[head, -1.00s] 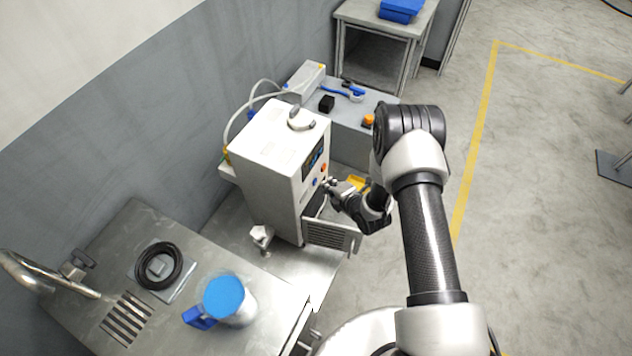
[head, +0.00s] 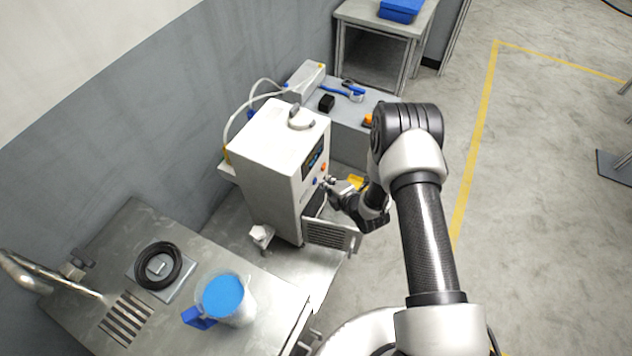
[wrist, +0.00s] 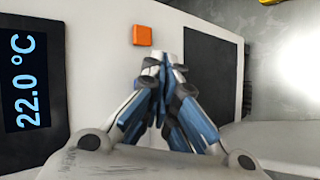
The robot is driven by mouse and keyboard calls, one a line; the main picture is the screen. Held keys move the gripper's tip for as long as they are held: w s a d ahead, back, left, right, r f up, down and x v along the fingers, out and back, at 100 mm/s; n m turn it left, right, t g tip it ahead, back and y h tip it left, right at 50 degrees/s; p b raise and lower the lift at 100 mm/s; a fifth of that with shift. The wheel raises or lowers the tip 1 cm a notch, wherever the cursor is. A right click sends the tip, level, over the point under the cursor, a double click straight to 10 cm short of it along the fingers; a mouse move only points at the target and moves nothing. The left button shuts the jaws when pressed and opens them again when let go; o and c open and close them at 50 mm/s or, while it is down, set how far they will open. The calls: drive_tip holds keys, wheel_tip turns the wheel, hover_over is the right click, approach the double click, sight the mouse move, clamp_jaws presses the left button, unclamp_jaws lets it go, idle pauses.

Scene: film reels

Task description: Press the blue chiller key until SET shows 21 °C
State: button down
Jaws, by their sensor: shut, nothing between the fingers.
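The chiller (head: 265,160) is a tall white cabinet with a dark display on its front face. In the wrist view the display (wrist: 27,80) reads 22.0 °C, turned sideways; no SET label is legible. The blue key (head: 315,181) shows small on the front panel in the head view, below the orange key (head: 323,168). The orange key is clear in the wrist view (wrist: 142,35). My gripper (wrist: 163,65) is shut and empty, its fingertips pointing at the panel beside the orange key. The blue key is hidden in the wrist view, and I cannot tell whether the fingertips touch it.
A grilled door (head: 330,236) stands open low on the chiller, below my gripper. A metal bench (head: 120,235) at the left holds a jug with blue contents (head: 224,297) and a coiled black hose (head: 158,266). Open floor lies to the right.

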drive_tip(key=shift+w+a, duration=0.25)
drive_tip(key=shift+a, duration=0.35)
idle(0.7)
idle(0.4)
drive_tip(key=shift+s+d, duration=0.35)
drive_tip(key=shift+d, duration=0.5)
drive_tip(key=d, duration=0.1)
drive_tip(key=s+d, duration=0.1)
drive_tip(key=d, duration=0.1)
drive_tip(key=s+d, duration=0.1)
drive_tip(key=shift+d, duration=0.3)
idle(2.0)
